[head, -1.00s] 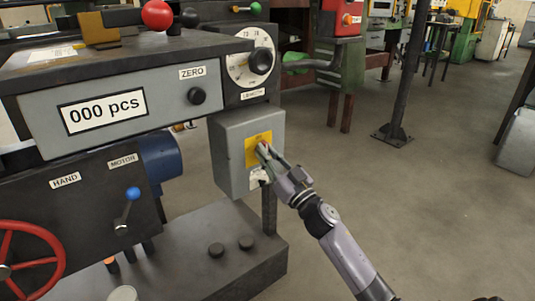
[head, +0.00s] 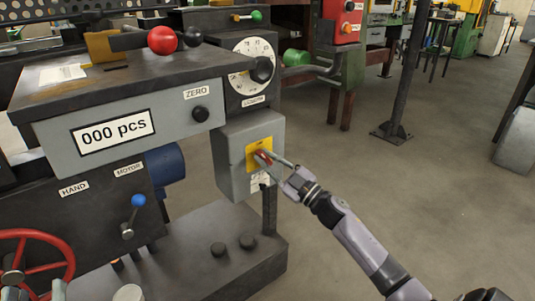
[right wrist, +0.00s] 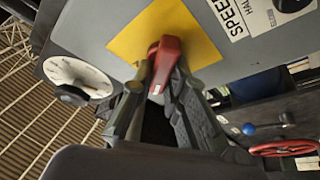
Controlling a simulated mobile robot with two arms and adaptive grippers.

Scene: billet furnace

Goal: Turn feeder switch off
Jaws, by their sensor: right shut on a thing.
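The feeder switch is a red handle (head: 262,157) on a yellow plate (head: 252,149), on the front of a grey box (head: 232,160) in the head view. In the right wrist view the red handle (right wrist: 166,64) stands out from the yellow plate (right wrist: 140,40) between my fingers. My right gripper (head: 270,159) is shut on the red handle, and its fingers partly hide it in the head view. My left gripper (head: 34,292) shows only its fingertips, spread apart at the bottom left edge by the red handwheel.
The feeder machine carries a 000 pcs panel (head: 113,131), a white dial (head: 253,73), a blue-knobbed lever (head: 134,213) and a red handwheel (head: 67,250). A dark post (head: 405,75) stands on the floor behind. The floor on the right is open.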

